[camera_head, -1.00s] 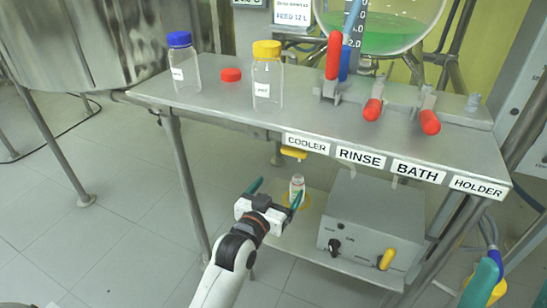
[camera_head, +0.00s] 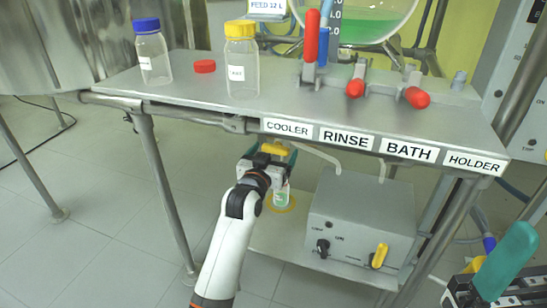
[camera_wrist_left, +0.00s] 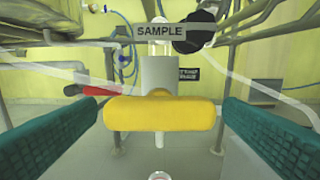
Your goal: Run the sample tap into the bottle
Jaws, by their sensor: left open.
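The sample tap's yellow handle (camera_wrist_left: 162,114) lies crosswise under a SAMPLE sign (camera_wrist_left: 161,31) in the left wrist view. In the head view the yellow handle (camera_head: 274,149) shows just under the table edge. My left gripper (camera_head: 268,155) is open. Its teal fingers stand either side of the handle, with gaps to it in the wrist view. The small sample bottle (camera_head: 281,193) stands upright on a yellow ring on the lower shelf, partly behind the gripper. A bottle rim (camera_wrist_left: 158,177) just shows at the wrist view's bottom edge. My right gripper (camera_head: 490,280) is partly in view at lower right.
A grey control box (camera_head: 361,220) with a yellow knob stands on the lower shelf, right of the bottle. The table (camera_head: 190,95) above carries blue-capped and yellow-capped bottles, a loose red cap and red-handled valves. A table leg (camera_head: 165,195) stands left of my arm.

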